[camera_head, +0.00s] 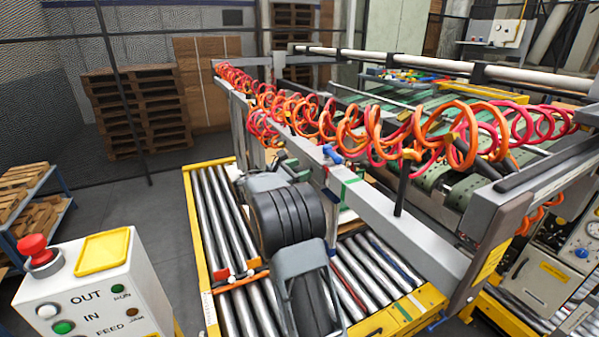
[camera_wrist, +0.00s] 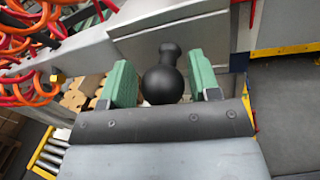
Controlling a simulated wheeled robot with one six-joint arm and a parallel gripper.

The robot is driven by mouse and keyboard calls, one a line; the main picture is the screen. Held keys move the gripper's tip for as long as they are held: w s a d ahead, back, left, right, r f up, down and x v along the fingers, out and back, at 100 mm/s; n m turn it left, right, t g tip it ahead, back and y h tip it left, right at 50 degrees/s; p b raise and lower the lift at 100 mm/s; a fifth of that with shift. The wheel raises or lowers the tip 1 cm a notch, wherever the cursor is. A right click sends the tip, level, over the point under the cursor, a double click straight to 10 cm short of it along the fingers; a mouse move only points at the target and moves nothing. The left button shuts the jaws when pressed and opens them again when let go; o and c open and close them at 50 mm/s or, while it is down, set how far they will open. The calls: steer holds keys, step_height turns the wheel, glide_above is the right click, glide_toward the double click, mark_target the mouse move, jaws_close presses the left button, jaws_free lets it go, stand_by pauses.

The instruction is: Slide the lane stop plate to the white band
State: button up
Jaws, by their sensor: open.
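In the wrist view my gripper (camera_wrist: 161,84) is open, with one green pad on each side of a black ball-ended knob (camera_wrist: 163,83). The knob lies between the pads; I cannot tell whether either pad touches it. A grey plate (camera_wrist: 175,38) is behind the knob, and I cannot tell for sure that it is the lane stop plate. In the head view my arm hides the knob and fingertips. The grey beam (camera_head: 372,205) there carries a green band and a pale patch near a blue fitting (camera_head: 332,154). I cannot make out the white band clearly.
Orange and red coiled hoses (camera_head: 350,125) hang along the beam, close to my gripper's left in the wrist view. A yellow-edged roller conveyor (camera_head: 205,215) runs below. A control box (camera_head: 95,290) stands at lower left. Grey floor (camera_head: 145,205) is open beyond it.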

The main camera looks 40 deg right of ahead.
steer(key=shift+o, duration=0.7)
steer(key=shift+f, duration=0.1)
steer(key=shift+a, duration=0.1)
steer(key=shift+a, duration=0.15)
steer(key=a+b, duration=0.3)
steer(key=a, duration=1)
steer(key=shift+w+a, duration=0.15)
steer(key=shift+a, duration=0.1)
